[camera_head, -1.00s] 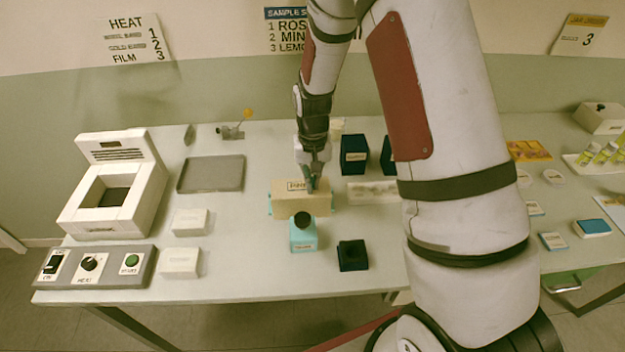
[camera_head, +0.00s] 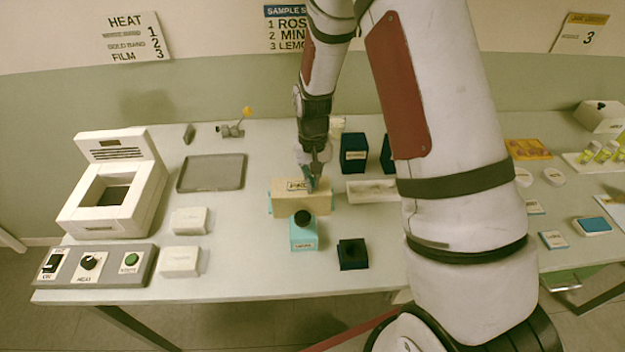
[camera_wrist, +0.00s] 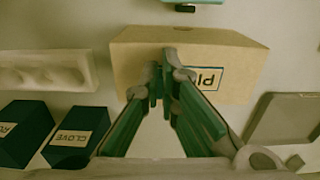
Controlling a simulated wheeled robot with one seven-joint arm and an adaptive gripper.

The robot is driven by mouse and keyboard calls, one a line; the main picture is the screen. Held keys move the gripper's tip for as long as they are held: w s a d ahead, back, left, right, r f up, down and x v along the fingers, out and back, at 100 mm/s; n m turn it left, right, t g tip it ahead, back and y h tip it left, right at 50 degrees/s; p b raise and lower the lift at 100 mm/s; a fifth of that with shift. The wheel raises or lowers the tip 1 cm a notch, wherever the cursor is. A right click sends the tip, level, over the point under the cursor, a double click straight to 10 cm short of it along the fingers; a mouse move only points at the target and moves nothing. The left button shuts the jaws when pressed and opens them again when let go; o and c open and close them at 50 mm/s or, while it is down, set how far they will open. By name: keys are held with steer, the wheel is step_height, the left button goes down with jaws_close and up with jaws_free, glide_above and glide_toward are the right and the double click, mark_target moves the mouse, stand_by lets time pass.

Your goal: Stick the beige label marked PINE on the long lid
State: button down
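The long lid is the top of a beige box (camera_head: 288,208) in the middle of the table; the box also shows in the wrist view (camera_wrist: 135,62). A beige label with a dark blue border (camera_head: 296,185) lies on the lid, and its visible letters in the wrist view (camera_wrist: 206,76) begin "PI". The rest of the word is hidden behind my fingers. My gripper (camera_head: 313,189) is down at the lid, beside the label's right end. In the wrist view my gripper's fingertips (camera_wrist: 163,82) are close together, with nothing clearly seen between them. I cannot tell whether they touch the label.
A turquoise box with a dark round top (camera_head: 303,235) stands in front. A dark open block (camera_head: 352,255) is at its right. Dark boxes (camera_head: 354,155) and a pale tray (camera_head: 371,191) lie right of the lid. A grey tray (camera_head: 211,173) is at left.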

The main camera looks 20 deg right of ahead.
stand_by(0.4)
steer(key=c, duration=1.7)
jaws_free()
steer(key=shift+r+p, duration=0.95)
steer(key=shift+r, duration=3.05)
